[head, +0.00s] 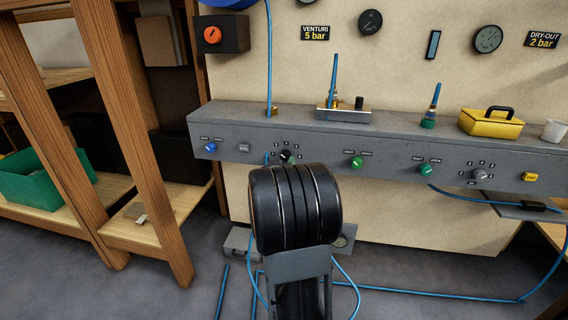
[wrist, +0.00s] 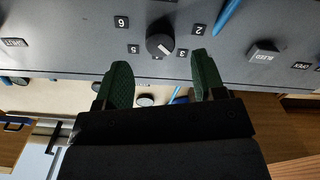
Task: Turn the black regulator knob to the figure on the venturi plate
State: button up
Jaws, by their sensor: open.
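The venturi plate (head: 315,33) reads 5 bar.
The grey panel (head: 400,145) also carries a blue knob (head: 210,147), a bleed button (head: 244,147), green knobs (head: 357,162) and a grey selector (head: 480,174). A dry-out plate (head: 543,40) reads 2 bar. Blue hoses lie on the floor.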

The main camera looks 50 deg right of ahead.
aim_at(284, 157)
jog(key=shift+b+x, duration=0.4)
jog(key=shift+x, duration=1.75)
jog(key=c, duration=0.9)
